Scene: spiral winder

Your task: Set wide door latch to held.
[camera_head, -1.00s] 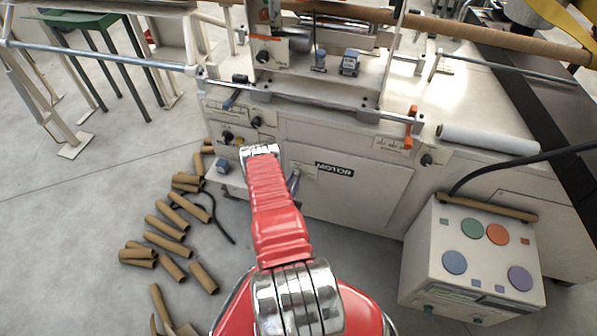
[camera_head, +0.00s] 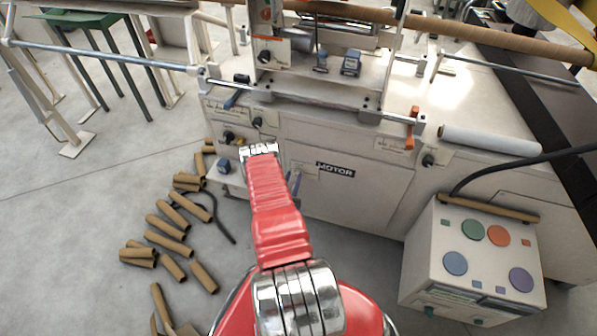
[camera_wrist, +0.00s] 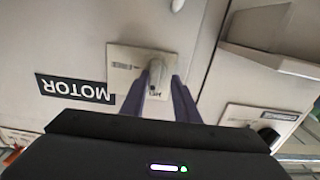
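The wide door (camera_head: 350,195) is the pale front panel with the black MOTOR label (camera_head: 335,170); both also show in the wrist view, where the label (camera_wrist: 75,89) is upside down. A small grey latch lever (camera_wrist: 155,74) stands on a light plate (camera_wrist: 125,62) beside the label. My gripper (camera_wrist: 160,82) has its two dark fingers on either side of this lever. The left finger is close to the lever, and a gap shows on the right; I cannot tell whether they touch. In the head view my red arm partly hides the gripper (camera_head: 297,182) at the panel.
Cardboard tubes (camera_head: 167,227) lie on the floor at left, by a dark cable. A control box (camera_head: 470,260) with coloured buttons stands at right. A black knob (camera_wrist: 268,135) and a grey ledge (camera_wrist: 265,50) are right of the latch in the wrist view.

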